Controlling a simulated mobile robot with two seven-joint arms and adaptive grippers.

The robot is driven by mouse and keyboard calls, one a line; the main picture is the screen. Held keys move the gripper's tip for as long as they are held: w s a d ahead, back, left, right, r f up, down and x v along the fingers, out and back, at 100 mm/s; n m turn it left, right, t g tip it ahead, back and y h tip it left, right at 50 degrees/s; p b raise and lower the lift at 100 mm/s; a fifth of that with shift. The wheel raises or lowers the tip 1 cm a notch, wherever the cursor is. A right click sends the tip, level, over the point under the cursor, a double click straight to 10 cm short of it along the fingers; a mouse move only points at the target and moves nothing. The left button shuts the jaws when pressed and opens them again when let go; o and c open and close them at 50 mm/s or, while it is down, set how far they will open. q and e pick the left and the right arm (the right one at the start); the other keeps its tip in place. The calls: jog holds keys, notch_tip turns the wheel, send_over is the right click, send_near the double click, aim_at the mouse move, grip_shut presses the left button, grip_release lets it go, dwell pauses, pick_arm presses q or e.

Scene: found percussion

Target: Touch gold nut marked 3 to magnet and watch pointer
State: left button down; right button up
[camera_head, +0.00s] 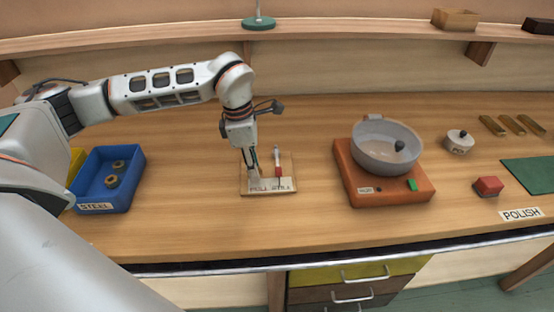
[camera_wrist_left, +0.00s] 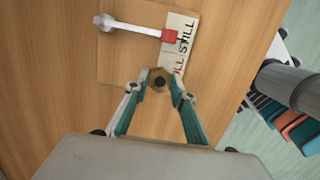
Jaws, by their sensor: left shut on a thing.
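My left gripper (camera_head: 253,176) is low over the left part of a small wooden board (camera_head: 287,163) with a white card (camera_head: 286,185) lettered "PULL" and "STILL". In the left wrist view, the gripper (camera_wrist_left: 159,76) is shut on a gold hex nut (camera_wrist_left: 159,83) with a dark hole. No number is readable on it. A red block (camera_wrist_left: 168,36) at the end of a white arm (camera_wrist_left: 133,27) is just beyond the nut, with a small gap seen in this view. The red-and-white piece (camera_head: 278,163) stands right of the gripper. I cannot tell magnet from pointer.
A blue bin (camera_head: 125,193) marked "STEEL" holds dark nuts (camera_head: 113,181), with a yellow bin (camera_head: 75,164) beside it. Right of the board is an orange base (camera_head: 392,196) with a grey bowl (camera_head: 385,160). A red block (camera_head: 488,186) lies farther right. Front table is clear.

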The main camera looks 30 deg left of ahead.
pick_arm(q)
jog(key=shift+a, duration=0.1)
jog(key=shift+s+a+p, duration=0.2)
jog(key=shift+s+a, duration=0.5)
jog(key=shift+a, duration=0.35)
jog(key=shift+s+a+p, duration=0.15)
jog(key=shift+s+a, duration=0.5)
jog(key=shift+a, duration=0.35)
notch_tip(320, 180, up, 3)
jog(key=shift+f+p, duration=0.1)
jog(key=shift+p, duration=1.15)
jog(key=shift+r, duration=2.65)
